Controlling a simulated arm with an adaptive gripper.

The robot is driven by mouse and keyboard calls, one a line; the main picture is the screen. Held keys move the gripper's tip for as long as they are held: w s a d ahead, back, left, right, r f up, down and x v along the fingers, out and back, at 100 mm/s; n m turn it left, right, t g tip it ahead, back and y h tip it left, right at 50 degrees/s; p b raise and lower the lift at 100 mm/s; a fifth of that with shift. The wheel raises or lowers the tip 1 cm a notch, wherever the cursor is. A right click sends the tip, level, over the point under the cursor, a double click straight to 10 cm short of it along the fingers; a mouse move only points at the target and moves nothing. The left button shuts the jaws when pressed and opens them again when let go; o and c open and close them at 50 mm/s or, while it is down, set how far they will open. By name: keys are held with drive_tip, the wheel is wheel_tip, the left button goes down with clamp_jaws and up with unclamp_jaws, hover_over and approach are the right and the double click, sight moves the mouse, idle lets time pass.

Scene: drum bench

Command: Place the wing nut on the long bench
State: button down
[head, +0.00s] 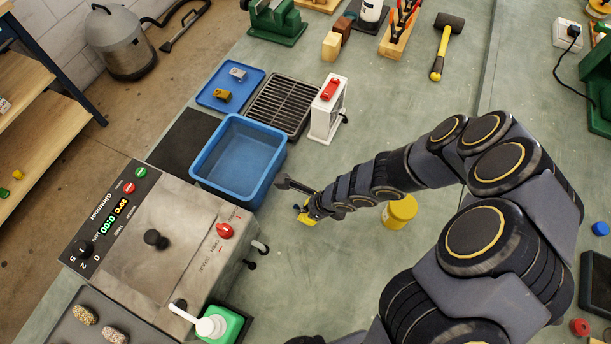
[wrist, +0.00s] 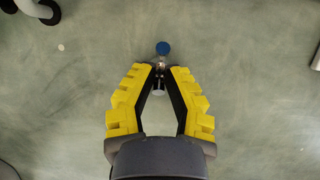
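My gripper (wrist: 161,72), with yellow fingers and black inner pads, is closed in at the tips around a small metal piece with a round blue end (wrist: 163,48). I cannot tell whether this piece is the wing nut; its shape is partly hidden by the fingers. In the head view my gripper (head: 303,213) is over the green-grey long bench (head: 345,235), right of the blue tub; its height is hard to judge. No wing nut shows clearly elsewhere. A grey piece (head: 238,73) and a brass-coloured piece (head: 221,95) lie in the blue tray (head: 246,96).
The blue tub (head: 239,158) and a steel machine (head: 165,245) stand left of my gripper. A white box with a red handle (head: 327,108) stands behind it. A yellow container (head: 400,211) is close on the right.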

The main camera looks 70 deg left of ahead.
idle(0.4)
drive_tip(key=shift+r, duration=4.95)
